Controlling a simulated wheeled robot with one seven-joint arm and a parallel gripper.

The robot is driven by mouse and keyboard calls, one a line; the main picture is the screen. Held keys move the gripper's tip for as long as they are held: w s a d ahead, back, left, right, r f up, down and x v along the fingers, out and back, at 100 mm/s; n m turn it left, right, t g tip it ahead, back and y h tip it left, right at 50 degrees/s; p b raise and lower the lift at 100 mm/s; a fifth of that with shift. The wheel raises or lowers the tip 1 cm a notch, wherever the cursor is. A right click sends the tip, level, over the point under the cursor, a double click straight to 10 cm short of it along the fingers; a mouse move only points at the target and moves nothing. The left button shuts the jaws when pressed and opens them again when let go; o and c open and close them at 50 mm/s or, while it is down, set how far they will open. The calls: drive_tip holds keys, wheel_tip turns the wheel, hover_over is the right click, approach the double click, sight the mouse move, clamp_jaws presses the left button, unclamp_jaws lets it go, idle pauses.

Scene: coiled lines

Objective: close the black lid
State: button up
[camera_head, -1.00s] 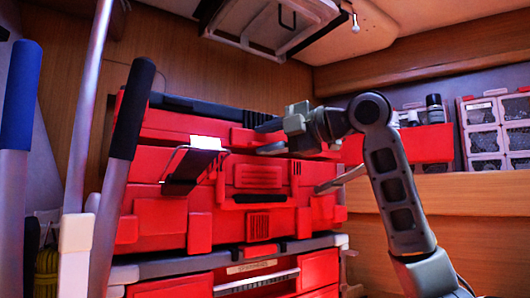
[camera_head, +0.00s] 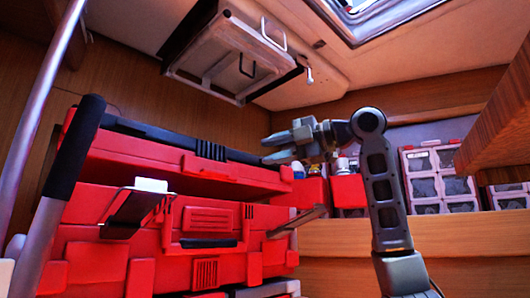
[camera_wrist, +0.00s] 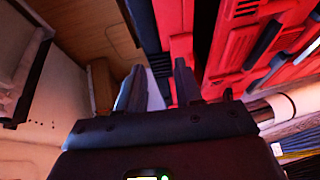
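In the head view a black lid (camera_head: 180,139) lies along the top of a stack of red tool cases (camera_head: 205,218). It looks low and nearly flat on the red case; I cannot tell whether it is fully shut. My gripper (camera_head: 272,148) is at the right end of this lid, with its fingers pointing left. The fingers are apart with nothing visible between them. In the wrist view my gripper (camera_wrist: 158,85) shows two parted fingers, with a dark strip and the red cases (camera_wrist: 248,40) beyond and to the right. I cannot tell whether a finger touches the lid.
A framed panel with handles (camera_head: 230,55) hangs from the ceiling above the cases. A black-gripped pole (camera_head: 75,150) stands at the left in front of them. Clear-fronted drawers (camera_head: 440,175) stand on the right shelf. A wooden edge (camera_head: 495,120) juts in at the right.

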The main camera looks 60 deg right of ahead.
drive_tip(key=p, duration=0.7)
approach(219, 172)
drive_tip(key=w, duration=0.6)
drive_tip(key=w+a+f+p, duration=0.1)
drive_tip(key=w, duration=0.1)
drive_tip(key=shift+w+f, duration=0.1)
drive_tip(key=shift+w, duration=0.15)
clamp_jaws()
idle(0.8)
